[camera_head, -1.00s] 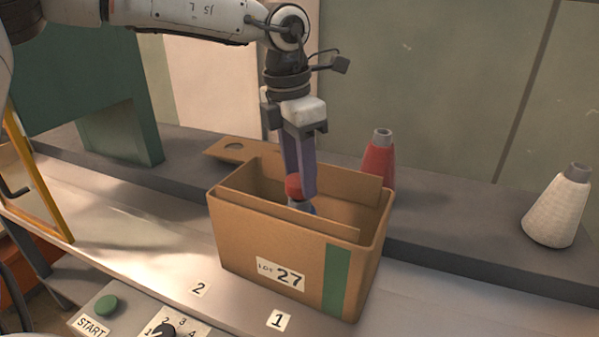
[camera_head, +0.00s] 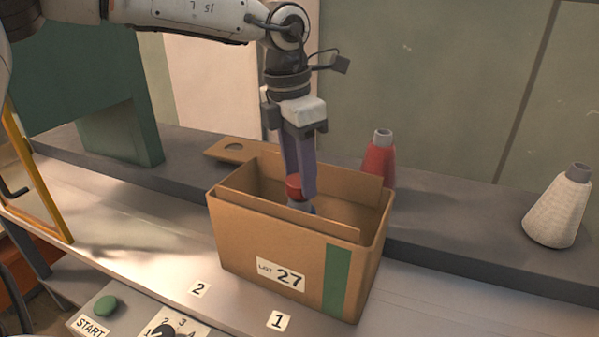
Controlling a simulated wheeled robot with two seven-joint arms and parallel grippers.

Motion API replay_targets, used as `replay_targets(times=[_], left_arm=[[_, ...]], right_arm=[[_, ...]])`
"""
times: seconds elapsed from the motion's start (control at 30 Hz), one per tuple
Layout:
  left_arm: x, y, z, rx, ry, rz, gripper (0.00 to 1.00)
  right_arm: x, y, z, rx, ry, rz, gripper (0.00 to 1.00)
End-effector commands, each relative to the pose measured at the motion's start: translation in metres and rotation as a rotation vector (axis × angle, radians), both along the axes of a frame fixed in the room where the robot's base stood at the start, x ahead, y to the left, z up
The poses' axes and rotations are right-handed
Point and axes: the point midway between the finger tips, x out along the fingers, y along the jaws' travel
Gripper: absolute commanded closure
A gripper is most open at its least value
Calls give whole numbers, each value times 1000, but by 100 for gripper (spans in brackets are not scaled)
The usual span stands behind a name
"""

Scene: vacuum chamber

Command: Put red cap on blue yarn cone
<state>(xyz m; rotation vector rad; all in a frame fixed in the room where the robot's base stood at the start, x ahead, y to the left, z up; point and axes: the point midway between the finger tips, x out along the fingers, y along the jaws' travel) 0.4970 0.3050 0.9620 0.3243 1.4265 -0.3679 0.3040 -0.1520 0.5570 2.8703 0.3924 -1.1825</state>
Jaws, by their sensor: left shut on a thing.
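My left gripper (camera_head: 301,190) reaches straight down into the open cardboard box (camera_head: 245,235) and is shut on the red cap (camera_head: 295,187). The cap sits between the finger ends, below the box's rim. Directly under it shows a grey tip with a little blue (camera_head: 301,207), the top of the blue yarn cone. The rest of that cone is hidden by the box's front wall. I cannot tell whether the cap touches the tip. My right gripper is not in view.
A red yarn cone (camera_head: 378,160) stands behind the box, and a white one (camera_head: 556,210) stands at the right on the grey ledge. A control panel with a green START button (camera_head: 106,306) is at front left. The bench left of the box is clear.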

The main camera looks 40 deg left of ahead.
Motion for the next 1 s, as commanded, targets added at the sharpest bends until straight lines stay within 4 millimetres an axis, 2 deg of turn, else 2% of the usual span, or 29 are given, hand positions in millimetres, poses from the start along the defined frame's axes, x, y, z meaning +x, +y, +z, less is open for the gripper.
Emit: replay_targets(times=[0.9, 0.93, 1.0], left_arm=[[0, 0, -32, 0, 1, 0, 82], [0, 0, -32, 0, 0, 0, 59], [0, 0, -30, 0, 0, 0, 47]], right_arm=[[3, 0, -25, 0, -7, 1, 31], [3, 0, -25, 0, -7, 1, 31], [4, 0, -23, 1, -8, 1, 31]])
